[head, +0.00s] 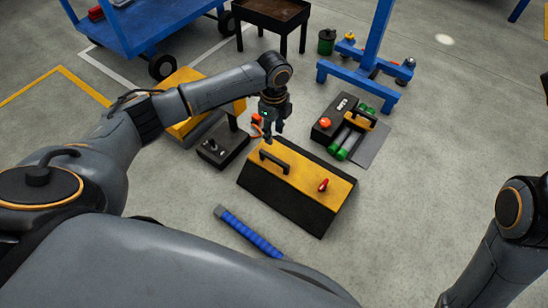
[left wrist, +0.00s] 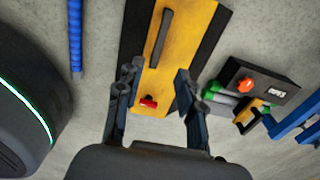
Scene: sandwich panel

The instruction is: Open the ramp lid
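The black box with a sloped yellow ramp lid (head: 308,174) stands on the floor in the head view, and the lid lies down flat on it. The lid carries a black bar handle (head: 274,162) and a red knob-like part (head: 323,185). In the left wrist view the lid (left wrist: 185,45), handle (left wrist: 160,38) and red part (left wrist: 148,103) show again. My left gripper (head: 268,128) is above the floor near the box's far left end. In the left wrist view its fingers (left wrist: 158,72) are spread apart with nothing between them. My right gripper is out of frame.
A black box with a red button (head: 325,122) and green rollers stands behind the lid box. A low black box (head: 222,148) is at its left. A blue ribbed bar (head: 248,232) lies in front. Floor to the right is clear.

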